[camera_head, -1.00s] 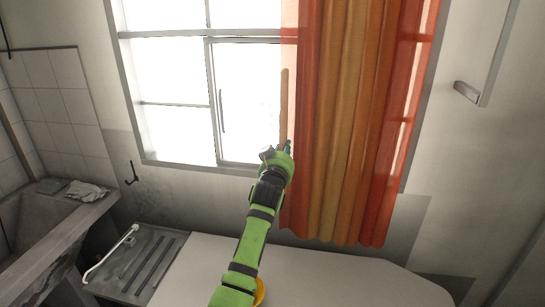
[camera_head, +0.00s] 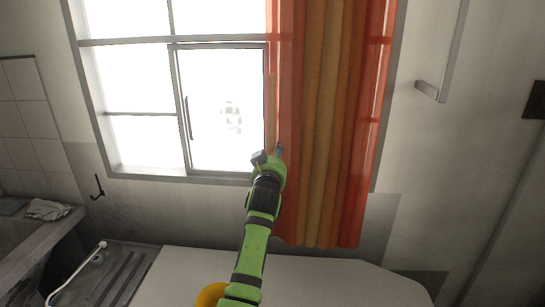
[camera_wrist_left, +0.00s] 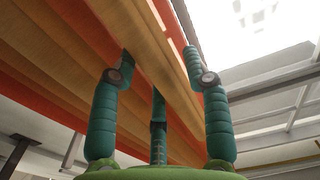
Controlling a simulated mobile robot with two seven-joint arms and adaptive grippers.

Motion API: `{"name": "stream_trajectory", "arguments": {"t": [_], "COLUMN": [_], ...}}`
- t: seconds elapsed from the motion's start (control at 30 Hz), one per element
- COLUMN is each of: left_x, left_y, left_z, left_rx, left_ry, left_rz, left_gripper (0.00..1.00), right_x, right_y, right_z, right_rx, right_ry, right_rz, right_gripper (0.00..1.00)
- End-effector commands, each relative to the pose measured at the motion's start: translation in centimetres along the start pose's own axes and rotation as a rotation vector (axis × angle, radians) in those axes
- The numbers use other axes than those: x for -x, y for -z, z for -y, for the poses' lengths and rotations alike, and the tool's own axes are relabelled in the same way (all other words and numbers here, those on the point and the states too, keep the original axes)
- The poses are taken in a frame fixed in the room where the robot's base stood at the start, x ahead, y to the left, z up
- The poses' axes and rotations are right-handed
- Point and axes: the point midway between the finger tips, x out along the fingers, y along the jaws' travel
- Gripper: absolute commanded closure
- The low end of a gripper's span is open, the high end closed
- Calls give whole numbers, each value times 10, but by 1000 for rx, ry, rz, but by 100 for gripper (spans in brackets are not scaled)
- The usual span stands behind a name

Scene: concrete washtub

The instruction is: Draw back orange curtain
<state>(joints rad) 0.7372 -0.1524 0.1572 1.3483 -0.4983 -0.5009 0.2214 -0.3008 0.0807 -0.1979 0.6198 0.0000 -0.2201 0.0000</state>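The orange curtain (camera_head: 320,130) hangs in red, orange and ochre folds over the right part of the window. A thin wood-coloured strip (camera_head: 270,100) runs down its left edge. My left gripper (camera_head: 274,154) is at the lower end of this strip, in front of the curtain's left edge. In the left wrist view, the green fingers of the gripper (camera_wrist_left: 160,52) stand on both sides of the wood-coloured strip (camera_wrist_left: 165,55), with the curtain folds (camera_wrist_left: 60,50) behind and to the left. Whether the fingers press on the strip is unclear. My right gripper is not in view.
The bright window (camera_head: 140,110) lies left of the curtain. A white tabletop (camera_head: 330,280) is below, with a rounded yellow thing (camera_head: 212,295) partly behind my arm. A concrete washtub (camera_head: 30,240) stands at the left. A metal bracket (camera_head: 430,90) sticks out from the right wall.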

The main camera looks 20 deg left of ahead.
Motion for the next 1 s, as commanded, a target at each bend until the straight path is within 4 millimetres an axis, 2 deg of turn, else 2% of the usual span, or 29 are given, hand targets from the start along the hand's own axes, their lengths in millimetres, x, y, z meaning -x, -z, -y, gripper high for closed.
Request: {"name": "stream_trajectory", "arguments": {"t": [0.23,0.37,0.8,1.0], "left_x": [0,7,65,75], "left_y": [0,-1,-1,0], "left_z": [0,0,-1,0], "left_rx": [0,0,1,1], "left_ry": [1,1,-1,0], "left_rz": [0,0,0,1], "left_gripper": [52,52,52,52], "right_x": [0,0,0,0], "right_y": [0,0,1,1], "right_z": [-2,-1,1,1], "right_rx": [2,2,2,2], "right_ry": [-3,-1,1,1], "right_rz": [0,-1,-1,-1], "right_gripper": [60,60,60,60]}}
